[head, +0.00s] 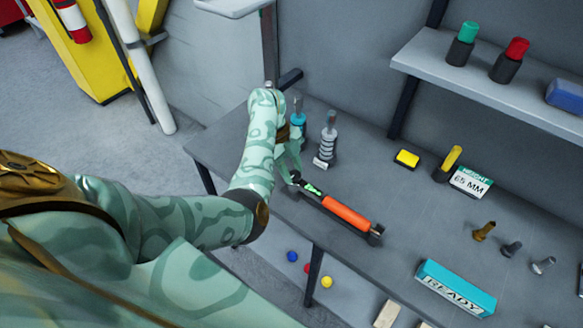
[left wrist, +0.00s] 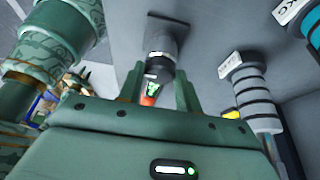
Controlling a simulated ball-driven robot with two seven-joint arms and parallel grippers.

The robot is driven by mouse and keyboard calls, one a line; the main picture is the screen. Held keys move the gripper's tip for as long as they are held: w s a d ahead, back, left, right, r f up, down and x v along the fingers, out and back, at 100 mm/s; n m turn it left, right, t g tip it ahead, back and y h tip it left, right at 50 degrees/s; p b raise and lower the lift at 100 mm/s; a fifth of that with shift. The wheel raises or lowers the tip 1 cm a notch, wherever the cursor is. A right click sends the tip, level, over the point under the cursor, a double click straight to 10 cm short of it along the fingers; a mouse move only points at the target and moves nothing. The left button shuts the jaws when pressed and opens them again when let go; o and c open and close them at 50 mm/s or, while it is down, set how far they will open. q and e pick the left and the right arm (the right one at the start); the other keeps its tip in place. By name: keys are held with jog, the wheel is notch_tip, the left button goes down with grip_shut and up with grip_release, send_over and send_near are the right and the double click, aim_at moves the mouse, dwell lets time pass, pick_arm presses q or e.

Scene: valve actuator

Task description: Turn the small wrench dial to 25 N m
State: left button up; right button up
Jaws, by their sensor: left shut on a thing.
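The small wrench has an orange handle (head: 345,211) and a green-marked section and lies along the front of the grey bench. Its far right end meets a dark holder (head: 375,236). My left gripper (head: 290,168) reaches down at the wrench's left end, by the green-marked part. In the left wrist view the fingers (left wrist: 159,75) stand on either side of the wrench's dark body (left wrist: 165,45), with its green display (left wrist: 153,89) between them. The gripper is shut on the wrench there. The dial and its reading cannot be made out. My right gripper is out of view.
Blue-topped and grey ringed tools (head: 328,140) stand close behind my left gripper. A yellow block (head: 407,158), a "65 MM" sign (head: 470,182), several bolts and a teal "READY" block (head: 455,289) lie to the right. A shelf (head: 480,90) overhangs the back right.

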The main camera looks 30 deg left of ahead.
pick_arm(q)
jog(key=o, duration=1)
jog(key=p+v, duration=0.7)
jog(key=v, duration=0.9)
jog(key=shift+r, duration=0.2)
